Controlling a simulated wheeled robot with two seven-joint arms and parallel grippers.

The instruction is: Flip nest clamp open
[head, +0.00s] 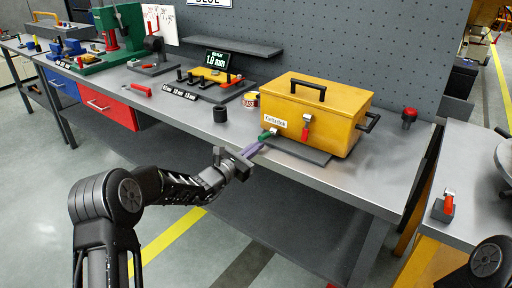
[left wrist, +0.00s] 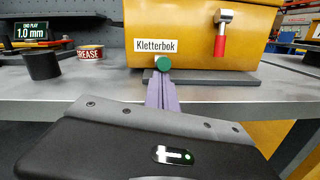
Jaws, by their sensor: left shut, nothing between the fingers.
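My left gripper (head: 252,150) has purple fingers, shut and empty, at the front bench edge by the yellow box (head: 318,128). In the left wrist view the fingers (left wrist: 162,92) point at a green-ended piece (left wrist: 191,63) low on the box front, below the "Kletterbok" label. I cannot tell whether they touch it. A red-handled latch (head: 306,127) hangs down on the box front to the right. A yellow fixture (head: 208,76) with a red-handled part (head: 231,83) sits before the "1.0 mm" display. I cannot tell which piece is the nest clamp. My right gripper is out of view.
A black cylinder (head: 220,113) and a small grease tin (head: 251,99) stand left of the box. A dark flat plate (head: 296,151) lies at the box front. A red-handled clamp (head: 447,204) stands on the right-hand bench. The bench right of the box is mostly clear.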

